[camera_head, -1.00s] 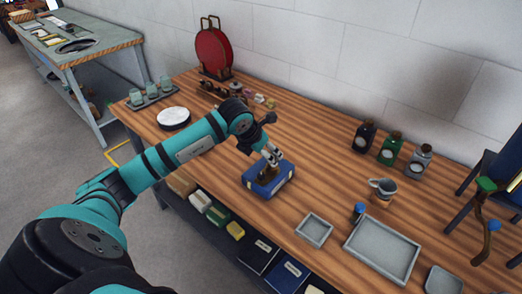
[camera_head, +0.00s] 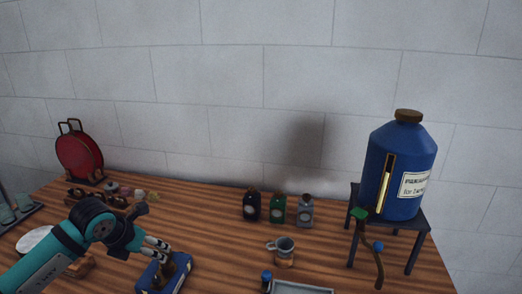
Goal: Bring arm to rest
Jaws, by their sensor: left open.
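My left arm comes in from the lower left. Its gripper (camera_head: 157,247) is open, with nothing seen between the fingers. It is above and just left of a brown object (camera_head: 179,262) on a blue block (camera_head: 178,277) at the bottom of the view. I cannot tell whether the fingers touch the brown object. The lower part of the block is cut off by the frame's edge. My right gripper is not in view.
Three bottles (camera_head: 277,209) stand near the wall. A mug (camera_head: 284,251) is right of centre, above a grey tray (camera_head: 302,289). A large blue container (camera_head: 400,170) stands on a dark stand (camera_head: 424,222) at right. A red round object (camera_head: 79,156) stands at the back left.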

